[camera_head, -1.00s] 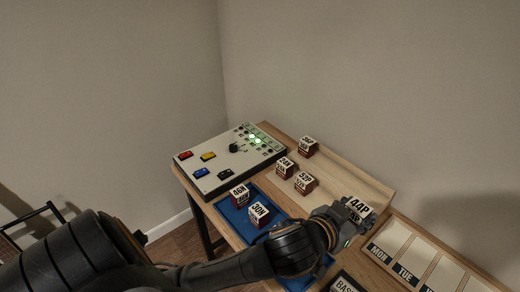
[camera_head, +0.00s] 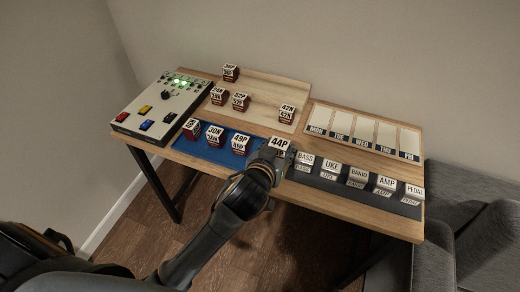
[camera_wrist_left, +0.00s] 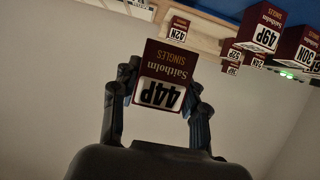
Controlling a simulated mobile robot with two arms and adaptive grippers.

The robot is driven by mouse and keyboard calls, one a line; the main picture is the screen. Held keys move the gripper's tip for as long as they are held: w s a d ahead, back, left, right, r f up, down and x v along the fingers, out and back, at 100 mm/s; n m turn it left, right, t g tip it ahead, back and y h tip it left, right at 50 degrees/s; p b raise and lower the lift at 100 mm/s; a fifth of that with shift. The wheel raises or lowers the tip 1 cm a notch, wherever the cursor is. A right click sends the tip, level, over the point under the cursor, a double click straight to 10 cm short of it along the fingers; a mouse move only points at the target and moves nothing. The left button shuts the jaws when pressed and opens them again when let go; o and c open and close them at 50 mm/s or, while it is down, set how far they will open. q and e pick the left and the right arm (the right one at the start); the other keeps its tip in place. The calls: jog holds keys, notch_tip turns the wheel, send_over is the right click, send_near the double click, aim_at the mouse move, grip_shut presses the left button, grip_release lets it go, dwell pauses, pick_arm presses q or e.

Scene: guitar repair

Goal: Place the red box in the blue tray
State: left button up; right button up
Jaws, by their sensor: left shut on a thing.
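My left gripper (camera_head: 274,157) is shut on the dark red box with the white label 44P (camera_head: 279,144). In the left wrist view this box (camera_wrist_left: 165,68) sits between the two fingers (camera_wrist_left: 158,100). In the head view, the box is over or beside the right end of the blue tray (camera_head: 216,152); whether it touches the tray is hidden by the gripper. Three similar red boxes stand in the tray: one at the left end (camera_head: 192,128), 30N (camera_head: 214,135) and 49P (camera_head: 240,143). My right gripper is not in view.
More red boxes stand on the light wooden board behind, including 42N (camera_head: 286,114) and 52P (camera_head: 240,101). A dark rack with label blocks (camera_head: 331,167) lies right of the tray. A control panel (camera_head: 159,110) is at the left, a weekday board (camera_head: 363,131) at the right.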

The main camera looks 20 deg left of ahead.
pick_arm(q)
jog(key=w+a+f, duration=0.1)
jog(key=w+f, duration=0.1)
jog(key=w+a+f, duration=0.3)
jog(key=f, duration=0.1)
jog(key=shift+w+a+f, duration=0.2)
jog(key=shift+w+f, duration=0.05)
jog(key=shift+w, duration=0.15)
jog(key=f, duration=0.3)
jog(key=shift+w+a+p, duration=0.2)
jog(key=shift+p, duration=0.1)
jog(key=shift+f, duration=0.35)
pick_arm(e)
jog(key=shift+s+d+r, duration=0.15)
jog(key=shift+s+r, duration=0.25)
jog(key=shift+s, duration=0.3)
pick_arm(q)
jog(key=shift+f, duration=0.1)
jog(key=o, duration=1.3)
jog(key=shift+c, duration=0.2)
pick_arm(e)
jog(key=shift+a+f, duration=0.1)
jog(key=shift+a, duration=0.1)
